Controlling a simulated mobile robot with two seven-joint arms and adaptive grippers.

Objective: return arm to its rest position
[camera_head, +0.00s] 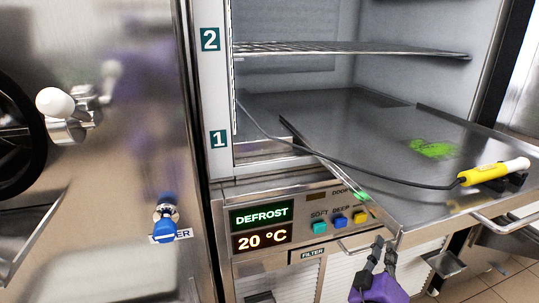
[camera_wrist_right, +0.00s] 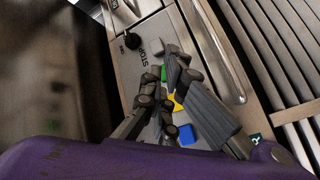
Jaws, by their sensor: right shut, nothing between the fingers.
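My right gripper (camera_head: 378,250), with a purple body and dark fingers, is low in the head view, in front of the freezer's lower front, to the right of the control panel. Its fingers are shut and hold nothing. In the right wrist view the dark fingers (camera_wrist_right: 168,82) lie in front of the control panel, partly covering its yellow button (camera_wrist_right: 176,102). A blue button (camera_wrist_right: 187,134) shows beside the fingers. Whether the fingers touch the panel cannot be told. My left gripper is not in view.
The control panel's display (camera_head: 262,216) reads DEFROST and 20 °C. A steel tray (camera_head: 365,120) juts out just above my right gripper, bearing a yellow probe (camera_head: 483,174) with a black cable and a green patch (camera_head: 432,148). A wire shelf (camera_head: 350,48) is above. A steel machine stands left.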

